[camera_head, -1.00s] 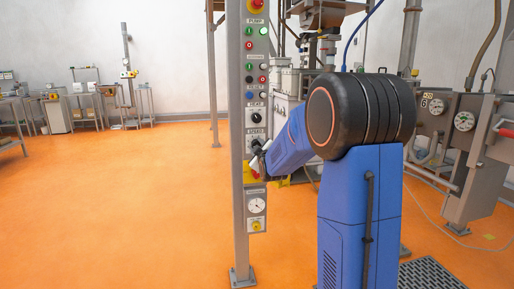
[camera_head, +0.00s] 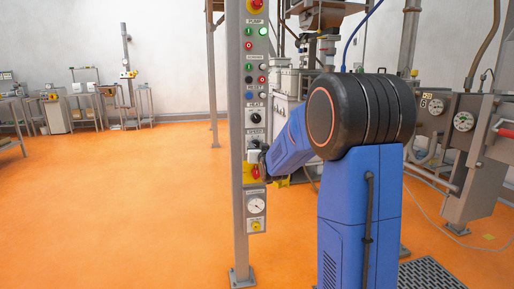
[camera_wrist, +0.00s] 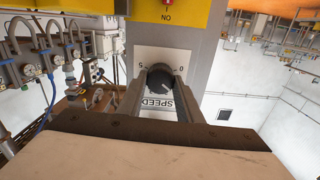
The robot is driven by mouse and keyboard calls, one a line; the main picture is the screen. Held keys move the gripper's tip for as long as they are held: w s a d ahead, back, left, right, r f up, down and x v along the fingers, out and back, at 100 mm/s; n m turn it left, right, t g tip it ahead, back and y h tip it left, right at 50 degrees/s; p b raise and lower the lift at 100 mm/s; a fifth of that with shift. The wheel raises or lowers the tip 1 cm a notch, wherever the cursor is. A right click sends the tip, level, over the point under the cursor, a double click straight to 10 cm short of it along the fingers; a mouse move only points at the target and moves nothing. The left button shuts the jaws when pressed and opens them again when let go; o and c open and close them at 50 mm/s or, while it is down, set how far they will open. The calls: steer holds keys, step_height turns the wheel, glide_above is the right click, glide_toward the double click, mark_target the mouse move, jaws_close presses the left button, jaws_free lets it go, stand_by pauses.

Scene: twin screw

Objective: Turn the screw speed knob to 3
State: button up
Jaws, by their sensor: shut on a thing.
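The speed knob (camera_wrist: 160,77) is a round black dial on a white plate with an upside-down SPEED label, in the middle of the wrist view. A 5 shows to its left and a 0 to its right. I cannot read its exact setting. My gripper (camera_wrist: 159,88) has one grey finger on each side of the knob and is shut on it. In the head view my gripper (camera_head: 262,160) is at the panel post, below the SPEED label (camera_head: 255,132), and hides the knob.
The control panel (camera_head: 262,98) carries several buttons and lamps. A red switch on a yellow plate (camera_head: 250,173) sits just below my gripper, with a gauge (camera_head: 256,206) lower down. Open orange floor (camera_head: 130,210) lies to the left.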

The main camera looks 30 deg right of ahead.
steer(key=m, duration=0.7)
steer(key=shift+f, duration=0.1)
steer(key=m, duration=0.4)
steer(key=shift+d, duration=0.1)
steer(key=shift+f+m, duration=0.1)
steer(key=shift+m, duration=1.8)
steer(key=o, duration=1)
steer(key=shift+o, duration=0.2)
steer(key=shift+s, duration=0.1)
steer(key=v, duration=1.7)
steer(key=shift+s, duration=0.2)
